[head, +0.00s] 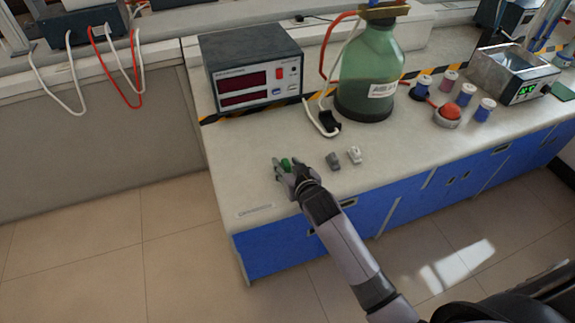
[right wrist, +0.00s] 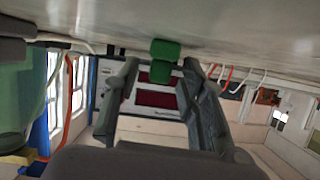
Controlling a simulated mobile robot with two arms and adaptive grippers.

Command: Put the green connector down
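The green connector (head: 286,163) is at the left end of the light grey bench top, between the fingers of my right gripper (head: 287,166). In the right wrist view, which shows the bench upside down, the green connector (right wrist: 164,62) is at the bench surface between the fingertips. The right gripper (right wrist: 163,68) is open, with its fingers spread on either side of the connector. A gap shows on the connector's left side; contact on its right side is hard to tell. My left gripper is not in view.
Grey (head: 333,161) and white (head: 354,155) connectors lie right of my gripper. Behind stand a meter box (head: 250,68) and a green bottle (head: 370,75). A black-and-white holder (head: 327,122) lies before the bottle. Bench space is free left of the gripper, near the edge.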

